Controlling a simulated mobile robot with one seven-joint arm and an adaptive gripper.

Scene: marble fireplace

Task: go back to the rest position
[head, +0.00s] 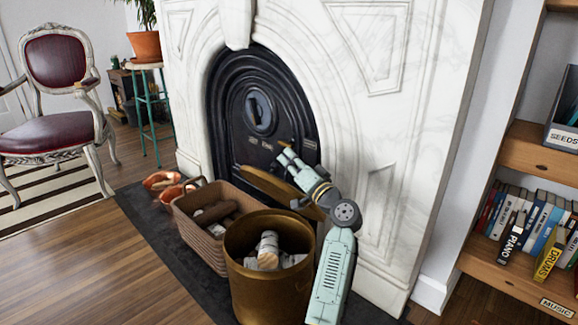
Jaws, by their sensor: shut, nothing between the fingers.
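My arm reaches up from the bottom right toward the marble fireplace (400,130). My gripper (286,155) is at the far end of the arm, in front of the black arched fireplace door (232,110). It is shut and holds nothing. It is small in this view, and I cannot tell whether it touches the door. A small brass-coloured piece (284,143) shows just above it.
A brass bucket (250,295) with logs stands beside my arm, and a wicker basket (203,250) with logs is left of it. A bookshelf (530,155) stands at the right. A red chair (60,135) is at the left. The wooden floor (140,285) at the lower left is clear.

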